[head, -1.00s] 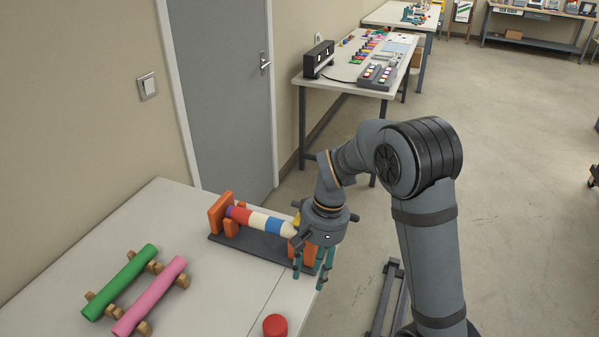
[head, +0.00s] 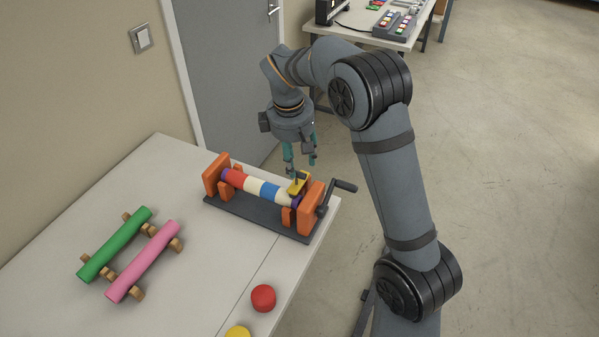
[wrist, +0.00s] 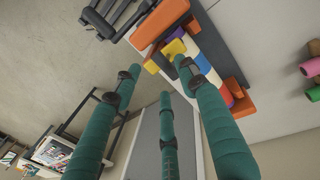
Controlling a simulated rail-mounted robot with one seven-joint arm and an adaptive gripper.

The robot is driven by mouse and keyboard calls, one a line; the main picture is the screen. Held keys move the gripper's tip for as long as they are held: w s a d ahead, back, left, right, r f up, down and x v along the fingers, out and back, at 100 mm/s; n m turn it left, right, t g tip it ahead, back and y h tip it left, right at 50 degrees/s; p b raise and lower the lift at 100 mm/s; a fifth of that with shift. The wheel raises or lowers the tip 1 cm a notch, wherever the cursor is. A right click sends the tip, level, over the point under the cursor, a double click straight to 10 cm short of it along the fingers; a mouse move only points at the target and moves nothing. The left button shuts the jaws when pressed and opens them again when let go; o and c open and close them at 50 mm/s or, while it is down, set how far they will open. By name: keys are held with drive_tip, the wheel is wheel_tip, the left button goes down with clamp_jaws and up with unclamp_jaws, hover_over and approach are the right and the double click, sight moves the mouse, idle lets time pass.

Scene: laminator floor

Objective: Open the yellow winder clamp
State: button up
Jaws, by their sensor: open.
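The yellow winder clamp (head: 298,183) sits over the right end of the striped roll (head: 256,187) on the winder, whose ends are orange blocks. A small dark lever or pin stands up at the clamp. It also shows in the wrist view (wrist: 175,48), near the top, beside the orange block. My gripper (head: 300,163) is open and empty, with teal fingers pointing down. In the head view it appears just above and slightly behind the clamp, with no clear contact. In the wrist view the clamp shows beyond the fingers (wrist: 150,90). Whether the clamp is shut I cannot tell.
A dark crank handle (head: 338,187) sticks out at the winder's right end. Green (head: 114,243) and pink (head: 143,260) rolls lie on wooden rests at left. Red (head: 263,298) and yellow (head: 238,331) buttons are at the front. The grey door (head: 230,70) stands behind.

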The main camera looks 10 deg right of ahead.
sight(299, 174)
drive_tip(key=f, duration=0.6)
drive_tip(key=shift+w+d+f, duration=0.1)
drive_tip(key=shift+w+d, duration=0.1)
drive_tip(key=shift+w, duration=0.2)
drive_tip(key=shift+c, duration=1.3)
drive_tip(key=c, duration=0.7)
clamp_jaws()
